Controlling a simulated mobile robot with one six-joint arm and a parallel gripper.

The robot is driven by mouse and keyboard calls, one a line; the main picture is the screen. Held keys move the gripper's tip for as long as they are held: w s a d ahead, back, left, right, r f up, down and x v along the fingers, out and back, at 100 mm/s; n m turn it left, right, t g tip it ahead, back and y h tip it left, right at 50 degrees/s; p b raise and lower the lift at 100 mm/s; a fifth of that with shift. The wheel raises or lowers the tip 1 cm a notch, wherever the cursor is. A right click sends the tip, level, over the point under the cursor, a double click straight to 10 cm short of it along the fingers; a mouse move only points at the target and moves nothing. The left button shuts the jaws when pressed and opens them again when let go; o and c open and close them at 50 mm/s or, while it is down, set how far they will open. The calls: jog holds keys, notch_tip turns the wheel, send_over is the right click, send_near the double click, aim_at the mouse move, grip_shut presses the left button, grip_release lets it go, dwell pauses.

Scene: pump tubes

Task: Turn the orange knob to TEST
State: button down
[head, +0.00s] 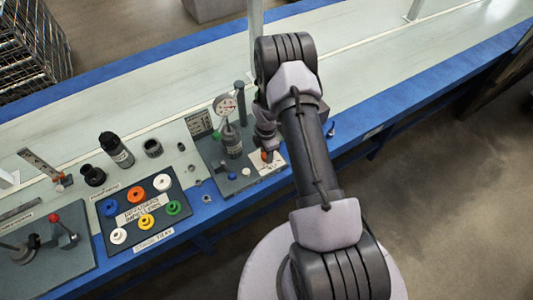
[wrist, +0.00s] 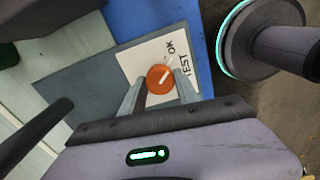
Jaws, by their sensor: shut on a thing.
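The orange knob (wrist: 159,79) sits on a white label plate (wrist: 133,62) printed with OK and TEST in the wrist view. Its pale pointer line slants to the upper right, toward the lettering; I cannot tell exactly which word it meets. My gripper (wrist: 160,92) has one finger on each side of the knob and is shut on it. In the head view my gripper (head: 268,150) is low over the right end of the grey test panel (head: 220,172), and only a bit of the orange knob shows beside it.
A round dial gauge (head: 225,105) and a dark cylinder (head: 232,140) stand on the panel just left of my gripper. A tray (head: 183,229) of several coloured rings lies further left. The bench's blue edge (head: 355,128) is close by. The bench top to the right is mostly clear.

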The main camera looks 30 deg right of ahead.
jog(key=m, duration=0.3)
jog(key=shift+m+b, duration=0.3)
jog(key=shift+b, duration=0.1)
jog(key=shift+m+b, duration=0.35)
jog(key=shift+m, duration=1.55)
jog(key=c, duration=0.9)
grip_release()
notch_tip(320, 180, up, 18)
jog(key=p, duration=0.5)
jog(key=shift+f+p, duration=0.25)
jog(key=shift+p, duration=0.1)
